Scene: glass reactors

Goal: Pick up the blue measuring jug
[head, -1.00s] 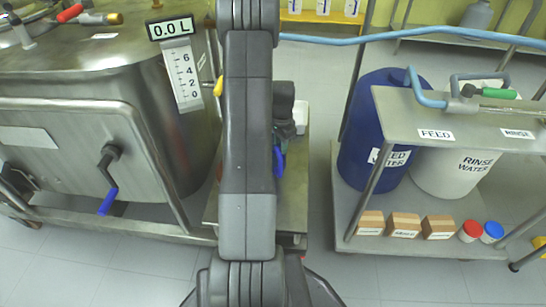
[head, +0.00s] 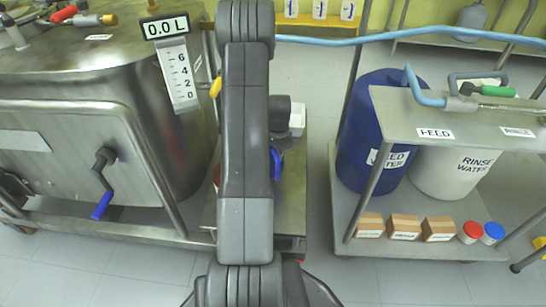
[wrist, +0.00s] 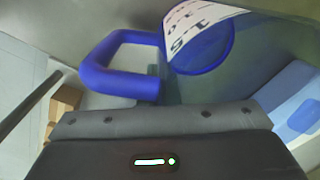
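The blue measuring jug (head: 277,163) stands on the low metal bench in the head view, mostly hidden behind my arm; only a blue sliver shows. In the wrist view its thick blue handle (wrist: 112,72) is large and close, joined to a body with a white scale strip and a round blue face. My gripper (head: 280,112) is a dark shape above the jug in the head view, partly hidden by my arm. In the wrist view its dark body (wrist: 160,135) fills the bottom edge, just short of the handle. The fingertips are hidden, so I cannot see any grip.
A steel tank (head: 60,140) with a 0.0 L display (head: 166,27) stands left. On the right, a trolley (head: 400,108) holds a blue feed drum (head: 360,140), a white rinse drum (head: 445,180), small boxes (head: 403,227) and lidded jars. Floor shows between bench and trolley.

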